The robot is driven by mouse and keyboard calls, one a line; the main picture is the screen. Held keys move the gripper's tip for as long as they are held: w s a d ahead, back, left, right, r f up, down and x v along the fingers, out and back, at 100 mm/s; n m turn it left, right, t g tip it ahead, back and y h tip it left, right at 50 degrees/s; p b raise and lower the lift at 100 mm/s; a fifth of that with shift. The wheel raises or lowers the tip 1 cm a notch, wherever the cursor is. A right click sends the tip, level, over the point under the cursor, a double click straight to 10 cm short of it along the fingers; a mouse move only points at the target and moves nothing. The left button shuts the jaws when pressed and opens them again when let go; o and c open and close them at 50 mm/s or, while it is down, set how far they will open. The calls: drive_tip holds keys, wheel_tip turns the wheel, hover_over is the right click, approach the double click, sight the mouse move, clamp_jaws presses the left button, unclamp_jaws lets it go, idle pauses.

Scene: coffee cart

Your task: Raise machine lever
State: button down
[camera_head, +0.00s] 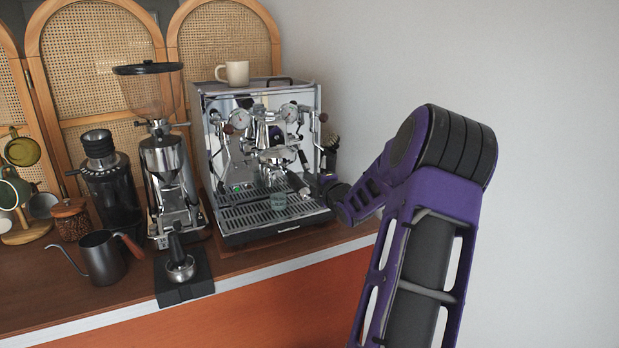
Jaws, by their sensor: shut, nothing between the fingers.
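The chrome espresso machine (228,160) stands on the wooden counter with a round gauge and a knob on each side of its front. The brew group (275,150) is at the middle of its front. The lever is small and hard to make out among the chrome parts beside the group. My gripper (307,180) is at the right side of the machine's front, close to the group. It is shut with nothing held. Its fingertips are small and partly blend with the machine, so I cannot tell whether they touch the lever.
A small clear glass (278,201) stands on the drip tray (245,216). A beige cup (233,73) sits on top of the machine. A grinder (168,170), a gooseneck kettle (102,258) and a portafilter (180,266) on a black mat are to the left.

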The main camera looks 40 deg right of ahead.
drive_tip(key=shift+n+t, duration=0.3)
drive_tip(key=shift+t, duration=0.3)
drive_tip(key=r, duration=0.2)
drive_tip(key=w+r, duration=0.1)
drive_tip(key=r, duration=0.2)
drive_tip(key=r+p, duration=0.1)
drive_tip(key=r, duration=0.2)
drive_tip(key=shift+w+r, duration=0.15)
drive_tip(key=shift+w, duration=0.05)
drive_tip(key=shift+a, duration=0.1)
drive_tip(key=shift+w+f, duration=0.2)
drive_tip(key=shift+f, duration=0.15)
drive_tip(key=shift+s+f+b, duration=0.2)
drive_tip(key=shift+s+b, duration=0.05)
drive_tip(key=shift+b, duration=0.2)
drive_tip(key=a+f+b+v, duration=0.1)
drive_tip(key=b+v, duration=0.2)
drive_tip(key=v, duration=0.6)
drive_tip(key=shift+a, duration=0.15)
drive_tip(key=shift+f, duration=0.25)
